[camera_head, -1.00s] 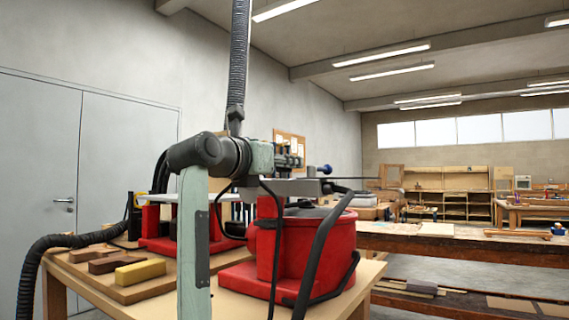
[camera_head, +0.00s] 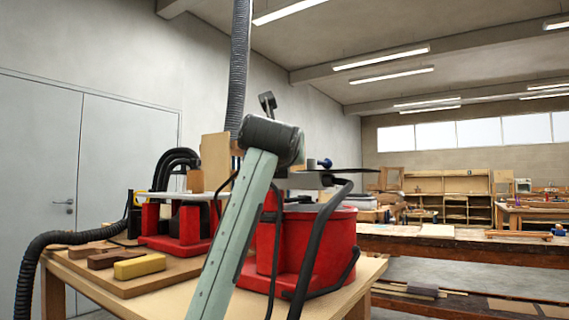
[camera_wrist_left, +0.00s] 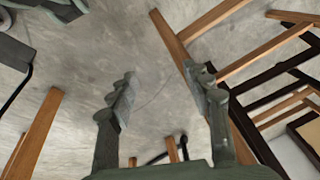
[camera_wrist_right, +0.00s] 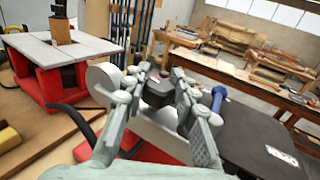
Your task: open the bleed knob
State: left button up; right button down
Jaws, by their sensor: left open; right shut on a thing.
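In the right wrist view a dark knob (camera_wrist_right: 157,88), apparently the bleed knob, sits between the fingers of my right gripper (camera_wrist_right: 158,98), which is shut on it. The fingers hide its sides, so I cannot tell how far it is turned. A pale cylindrical part lies just beneath and beside it. In the head view my own arm hides the right gripper and the knob. My left gripper (camera_wrist_left: 160,92) is open and empty in the left wrist view, above the concrete floor and away from the machine. It does not clearly show in the head view.
A red machine (camera_head: 325,240) with a dark top stands on the wooden table (camera_head: 350,300). A blue handle (camera_wrist_right: 218,97) is close right of my right fingers. A red stand with a pale plate (camera_wrist_right: 50,50) is left. Wooden legs (camera_wrist_left: 35,135) surround the left gripper's view.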

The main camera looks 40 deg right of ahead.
jog(key=n+t+y+b, duration=0.1)
jog(key=y, duration=0.1)
jog(key=n+t+y+b, duration=0.1)
jog(key=n+y, duration=0.1)
jog(key=y, duration=0.1)
jog(key=shift+n+t+b, duration=0.3)
jog(key=shift+t, duration=0.1)
pick_arm(q)
notch_tip(320, 180, up, 7)
jog(key=shift+a+r+y, duration=0.15)
jog(key=shift+r+y, duration=0.05)
jog(key=shift+y, duration=0.1)
pick_arm(e)
jog(key=shift+n+y, duration=0.3)
jog(key=shift+y, duration=0.1)
jog(key=c, duration=1.2)
grip_release()
jog(key=shift+a, duration=0.1)
jog(key=shift+o, duration=0.2)
